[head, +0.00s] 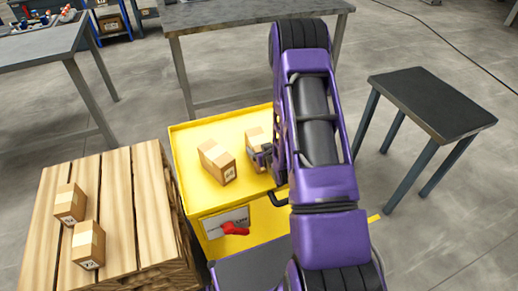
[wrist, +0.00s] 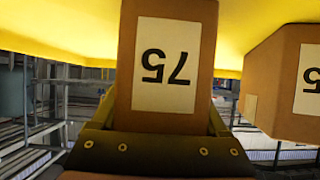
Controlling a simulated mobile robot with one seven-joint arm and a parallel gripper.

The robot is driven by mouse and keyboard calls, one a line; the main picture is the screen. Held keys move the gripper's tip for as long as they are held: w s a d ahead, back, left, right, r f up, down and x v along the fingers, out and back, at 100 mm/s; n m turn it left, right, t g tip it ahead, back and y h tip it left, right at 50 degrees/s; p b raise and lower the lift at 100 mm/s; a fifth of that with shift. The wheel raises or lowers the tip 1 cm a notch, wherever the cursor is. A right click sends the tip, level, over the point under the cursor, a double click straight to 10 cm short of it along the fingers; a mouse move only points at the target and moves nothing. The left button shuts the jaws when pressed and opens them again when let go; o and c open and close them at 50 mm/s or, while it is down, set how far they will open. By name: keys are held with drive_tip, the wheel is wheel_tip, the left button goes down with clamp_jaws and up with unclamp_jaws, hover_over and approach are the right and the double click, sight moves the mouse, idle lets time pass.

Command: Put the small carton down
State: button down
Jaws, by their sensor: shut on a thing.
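My gripper (head: 264,157) is over the yellow cart top (head: 185,140), near its right side, partly hidden by my arm in the head view. It is shut on a small brown carton (head: 255,138). In the wrist view this carton (wrist: 178,60) shows a white label reading 75, upside down, between the two fingers (wrist: 165,135). The carton is at or just above the yellow surface; I cannot tell if it touches. A second carton (head: 216,163) stands on the cart to the left of the held one, with a gap between them. It also shows in the wrist view (wrist: 283,80).
A wooden pallet (head: 118,205) at the left bears two more cartons (head: 70,205) (head: 89,244). A red object (head: 235,229) is at the cart's front. A dark table (head: 430,100) stands right, a grey table (head: 235,12) behind. The cart's left strip is clear.

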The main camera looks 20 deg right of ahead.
unclamp_jaws()
drive_tip(key=shift+f, duration=0.1)
drive_tip(key=p+v, duration=0.1)
drive_tip(key=v, duration=1.1)
